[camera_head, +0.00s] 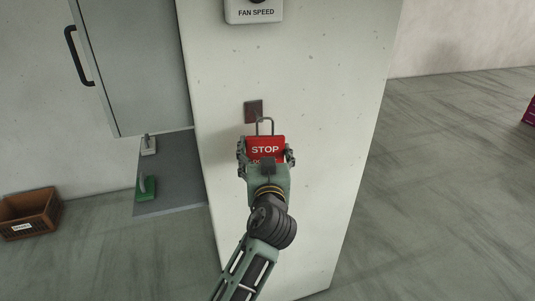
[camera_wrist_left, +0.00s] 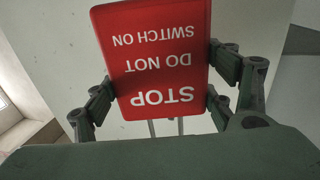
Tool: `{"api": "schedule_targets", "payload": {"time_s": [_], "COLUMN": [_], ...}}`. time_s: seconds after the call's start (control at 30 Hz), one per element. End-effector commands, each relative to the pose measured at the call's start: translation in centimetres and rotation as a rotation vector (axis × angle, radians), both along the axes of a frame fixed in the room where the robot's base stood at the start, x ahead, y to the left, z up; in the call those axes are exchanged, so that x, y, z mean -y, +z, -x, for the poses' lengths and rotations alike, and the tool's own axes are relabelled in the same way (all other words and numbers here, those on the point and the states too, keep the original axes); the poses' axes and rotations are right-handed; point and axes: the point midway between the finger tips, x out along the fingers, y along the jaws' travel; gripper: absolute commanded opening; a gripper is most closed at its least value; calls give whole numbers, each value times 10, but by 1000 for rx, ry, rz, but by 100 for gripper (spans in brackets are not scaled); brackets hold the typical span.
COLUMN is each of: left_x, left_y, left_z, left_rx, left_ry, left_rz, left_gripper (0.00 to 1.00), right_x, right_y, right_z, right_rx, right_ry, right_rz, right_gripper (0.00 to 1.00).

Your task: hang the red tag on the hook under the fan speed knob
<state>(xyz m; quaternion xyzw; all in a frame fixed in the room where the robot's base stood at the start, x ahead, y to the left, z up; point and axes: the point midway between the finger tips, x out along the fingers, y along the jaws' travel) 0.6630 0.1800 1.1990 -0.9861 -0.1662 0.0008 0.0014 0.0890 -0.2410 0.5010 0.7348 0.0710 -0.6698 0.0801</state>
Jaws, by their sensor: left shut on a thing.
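The red tag (camera_head: 265,146) reads STOP and is held upright in front of the pale pillar, with a wire loop at its top. My left gripper (camera_head: 266,158) is shut on the tag's two side edges. The left wrist view shows the red tag (camera_wrist_left: 155,55) upside down between the two fingers (camera_wrist_left: 160,90). The hook's rusty plate (camera_head: 253,109) is on the pillar just above the tag. The loop's top overlaps the plate's lower right in the picture; I cannot tell whether it is on the hook. The fan speed knob (camera_head: 257,1) is cut off at the top edge. My right gripper is not in view.
A grey cabinet (camera_head: 135,65) with a black handle is left of the pillar. Below it a dark grey surface (camera_head: 175,180) bears a green-based item (camera_head: 146,188) and a pale one (camera_head: 148,146). A brown crate (camera_head: 30,213) stands at far left.

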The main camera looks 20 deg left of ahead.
Motion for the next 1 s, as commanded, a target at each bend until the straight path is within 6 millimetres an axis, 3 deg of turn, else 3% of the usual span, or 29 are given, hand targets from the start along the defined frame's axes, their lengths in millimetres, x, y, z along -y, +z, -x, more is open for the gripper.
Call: {"api": "schedule_targets", "payload": {"time_s": [0.4, 0.83, 1.0], "left_x": [-14, -29, -33], "left_y": [-1, -2, -13], "left_z": [-21, -43, -49], "left_rx": [0, 0, 0], "left_ry": [-1, 0, 0], "left_rz": [-2, -2, 1], "left_gripper": [50, 50, 50], "right_x": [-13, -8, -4], "right_y": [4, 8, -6], "right_z": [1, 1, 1], "right_rx": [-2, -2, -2], "right_ry": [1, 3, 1], "right_rz": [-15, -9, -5], "right_gripper": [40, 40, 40]}}
